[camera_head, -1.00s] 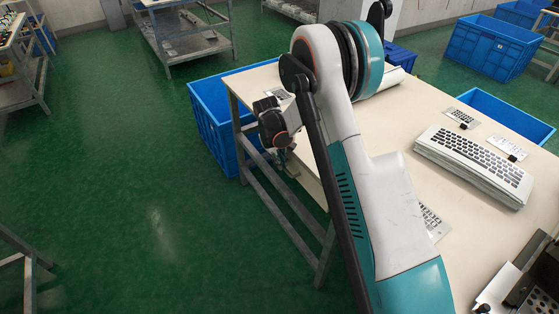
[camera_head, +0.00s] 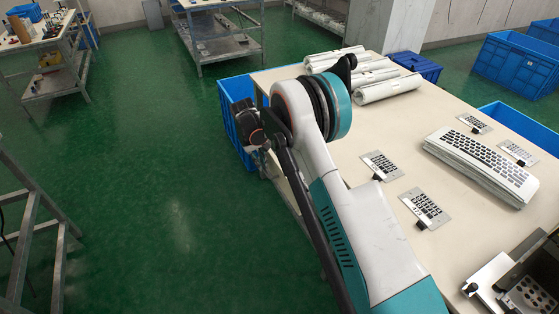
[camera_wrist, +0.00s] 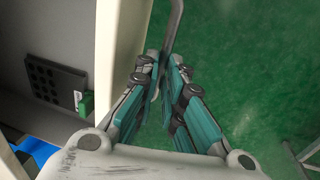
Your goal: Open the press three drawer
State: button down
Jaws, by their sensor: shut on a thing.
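In the wrist view my gripper (camera_wrist: 160,80) has its teal-padded fingers close together at the lower end of a thin grey curved bar (camera_wrist: 174,28), which looks like a handle. The fingers hide the spot where they meet the bar. A cream upright panel (camera_wrist: 118,45) stands just left of the fingers. Left of it is a grey recess (camera_wrist: 50,22) with a dark perforated plate (camera_wrist: 56,84) and a green block (camera_wrist: 84,103). I cannot tell for sure which part is the press three drawer. In the head view my arm hides most of the gripper, beside the table's left edge.
The cream table (camera_head: 365,220) carries keypad films (camera_head: 425,207), a stack of keyboard sheets (camera_head: 480,165) and white rolls (camera_head: 388,88). A blue crate (camera_head: 236,92) stands by its left edge. Green floor (camera_head: 150,190) is open to the left.

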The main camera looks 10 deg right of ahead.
jog(key=s+a, duration=0.3)
jog(key=a, duration=0.6)
jog(key=shift+a, duration=0.25)
jog(key=c, duration=2)
grip_release()
jog(key=shift+o, duration=0.2)
notch_tip(320, 180, up, 12)
jog(key=a, duration=0.2)
jog(key=shift+s, duration=0.4)
jog(key=shift+f, duration=0.15)
